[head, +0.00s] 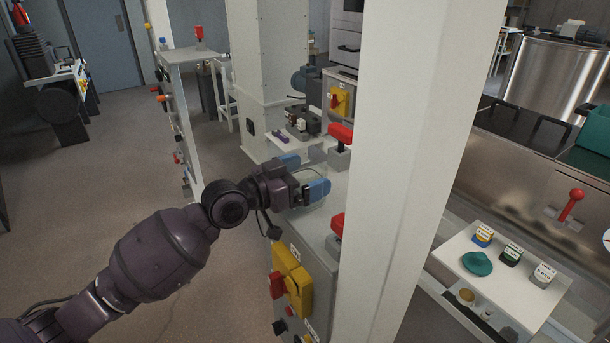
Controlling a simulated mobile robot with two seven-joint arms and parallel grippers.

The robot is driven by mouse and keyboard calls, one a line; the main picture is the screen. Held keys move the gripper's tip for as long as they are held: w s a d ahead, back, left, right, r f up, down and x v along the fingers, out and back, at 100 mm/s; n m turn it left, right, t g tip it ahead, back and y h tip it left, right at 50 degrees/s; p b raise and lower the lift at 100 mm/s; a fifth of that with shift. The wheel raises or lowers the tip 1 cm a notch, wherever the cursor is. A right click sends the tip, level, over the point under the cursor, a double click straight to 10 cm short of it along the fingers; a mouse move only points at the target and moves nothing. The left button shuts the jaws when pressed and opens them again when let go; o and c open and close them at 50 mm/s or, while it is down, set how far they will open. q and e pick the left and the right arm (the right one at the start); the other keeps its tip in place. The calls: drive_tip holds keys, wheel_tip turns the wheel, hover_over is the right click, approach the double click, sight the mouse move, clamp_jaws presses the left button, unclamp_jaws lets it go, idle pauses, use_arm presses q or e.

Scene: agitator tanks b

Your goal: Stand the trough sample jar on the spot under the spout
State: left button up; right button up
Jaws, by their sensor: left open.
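My left gripper (304,175) is open above the top of a grey cabinet (311,222), its two blue fingertips apart. A faint pale outline shows between the fingers; I cannot tell what it is. I cannot tell which, if any, is the trough sample jar. I cannot make out the spout or the spot under it. My right gripper is not in view.
A wide white post (412,150) stands right of the gripper and hides part of the cabinet. Red handles (340,133) and a yellow switch (292,280) stick out near it.

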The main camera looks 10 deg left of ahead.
use_arm(q)
drive_tip(key=b+v, duration=0.1)
drive_tip(key=v, duration=1.1)
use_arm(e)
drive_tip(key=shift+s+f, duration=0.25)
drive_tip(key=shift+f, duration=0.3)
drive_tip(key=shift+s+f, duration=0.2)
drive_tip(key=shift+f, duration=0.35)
